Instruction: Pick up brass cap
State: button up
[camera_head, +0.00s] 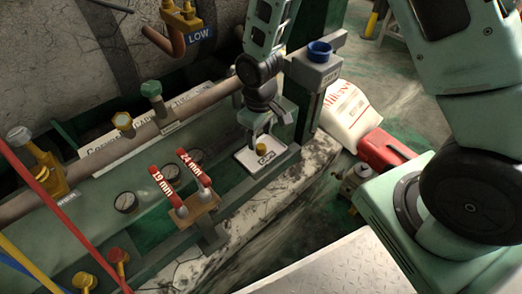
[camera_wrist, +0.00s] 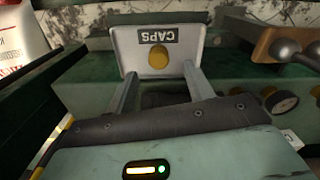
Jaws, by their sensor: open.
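The brass cap (camera_head: 261,149) is a small yellow round piece on the white tray (camera_head: 249,157) on the green bench. In the wrist view the cap (camera_wrist: 158,57) sits on the tray (camera_wrist: 132,43), beside a dark label reading CAPS. My gripper (camera_head: 262,136) is open directly above the tray, pointing down. In the wrist view its two fingers (camera_wrist: 160,71) are apart, one on each side of the cap's line, with nothing between them. I cannot tell how far the fingertips are above the cap.
A wooden block (camera_head: 200,208) with red-handled 19 mm and 24 mm tools stands left of the tray. A pipe (camera_head: 180,126) with valves runs behind. A red box (camera_head: 385,150) is on the floor.

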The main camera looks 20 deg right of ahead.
aim_at(261, 146)
notch_tip(261, 146, down, 5)
jog(key=shift+s+d+r+b, duration=0.1)
jog(key=shift+d+b, duration=0.05)
jog(key=shift+b, duration=1.1)
jog(key=shift+r, duration=0.1)
jog(key=c, duration=1)
jog(key=shift+r, duration=0.1)
